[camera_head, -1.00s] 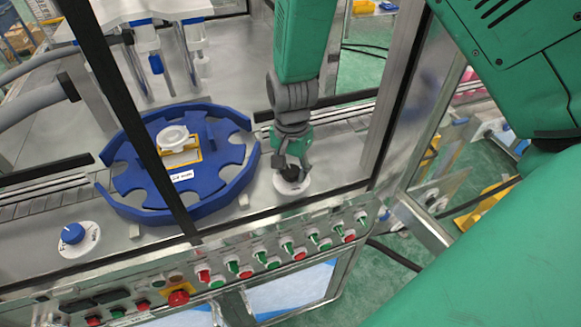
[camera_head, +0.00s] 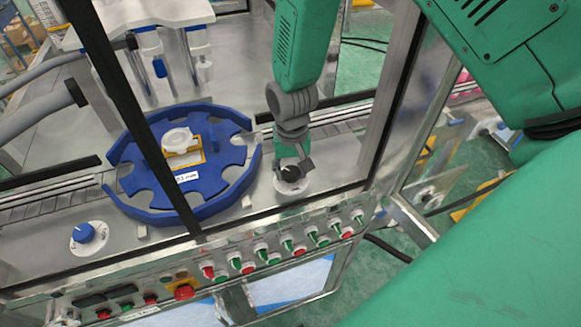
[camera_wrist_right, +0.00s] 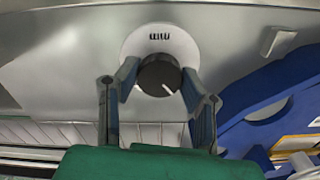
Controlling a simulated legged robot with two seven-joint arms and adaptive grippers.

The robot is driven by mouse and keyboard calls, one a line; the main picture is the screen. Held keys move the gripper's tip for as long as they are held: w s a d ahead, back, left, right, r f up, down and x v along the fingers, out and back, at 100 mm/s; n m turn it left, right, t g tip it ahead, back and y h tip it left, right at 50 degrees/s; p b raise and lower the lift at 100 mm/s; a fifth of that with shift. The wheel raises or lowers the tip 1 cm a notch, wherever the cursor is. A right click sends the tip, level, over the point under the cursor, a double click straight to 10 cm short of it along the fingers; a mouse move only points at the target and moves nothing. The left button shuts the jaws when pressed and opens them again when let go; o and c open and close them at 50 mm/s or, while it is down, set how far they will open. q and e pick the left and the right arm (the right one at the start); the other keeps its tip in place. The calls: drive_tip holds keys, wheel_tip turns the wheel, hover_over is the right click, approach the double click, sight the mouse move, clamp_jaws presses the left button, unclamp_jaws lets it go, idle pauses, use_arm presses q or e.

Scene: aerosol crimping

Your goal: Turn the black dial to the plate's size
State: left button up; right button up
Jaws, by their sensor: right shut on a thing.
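The black dial (camera_wrist_right: 158,75) sits on a round white scale disc (camera_wrist_right: 160,42) in the right wrist view. A white pointer line on the dial slants toward the lower right of that view. My right gripper (camera_wrist_right: 160,82) is shut on the dial, one finger on each side. In the head view my right gripper (camera_head: 292,170) covers most of the dial above its white disc (camera_head: 292,186). The blue star-shaped plate (camera_head: 222,180) lies left of it with a white label (camera_head: 187,177); its print is too small to read surely. My left gripper is not in view.
A blue dial (camera_head: 83,233) on a white disc is at the left. A white ring part (camera_head: 177,139) sits on the plate in a yellow frame. A black post (camera_head: 135,100) crosses in front of the plate. Red and green buttons (camera_head: 250,268) line the front panel.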

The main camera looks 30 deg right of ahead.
sight(290, 170)
drive_tip(key=shift+w+r, duration=0.1)
drive_tip(key=shift+w, duration=0.15)
idle(0.3)
drive_tip(key=o, duration=1.1)
drive_tip(key=shift+o, duration=0.2)
wheel_tip(290, 170, up, 12)
